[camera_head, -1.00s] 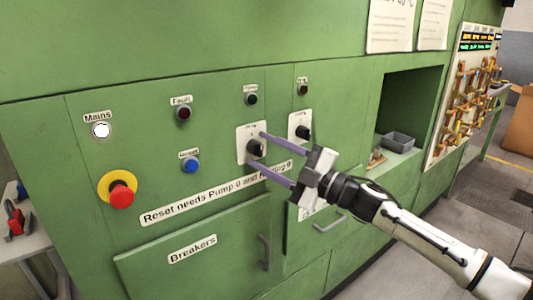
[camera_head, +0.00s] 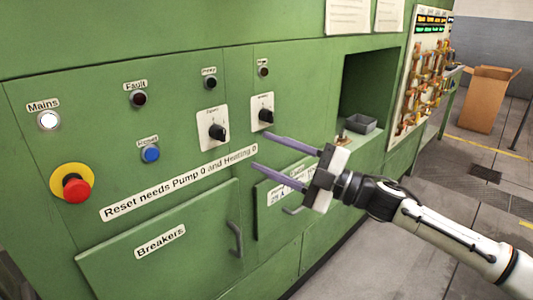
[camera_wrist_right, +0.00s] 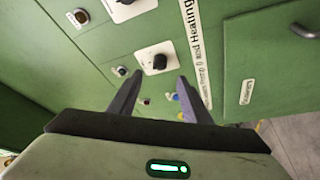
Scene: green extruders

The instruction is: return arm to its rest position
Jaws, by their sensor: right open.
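My right gripper (camera_head: 260,150) is open and empty, in front of the green panel, with its two purple fingers apart. It stands off the panel, just below and right of the black rotary knob (camera_head: 217,132) on a white plate. A second rotary knob (camera_head: 265,115) is up and to the right of it. In the right wrist view the open fingers (camera_wrist_right: 152,97) point at the panel, with a black knob (camera_wrist_right: 159,62) beyond them. My right arm reaches in from the lower right. My left gripper is not in view.
The panel carries a lit white Mains lamp (camera_head: 48,121), a red emergency button (camera_head: 76,189), a blue Reset button (camera_head: 150,154) and a Breakers door (camera_head: 160,245) with a handle. A niche holds a grey tray (camera_head: 362,123). Floor at the right is open, with a cardboard box (camera_head: 487,98) farther back.

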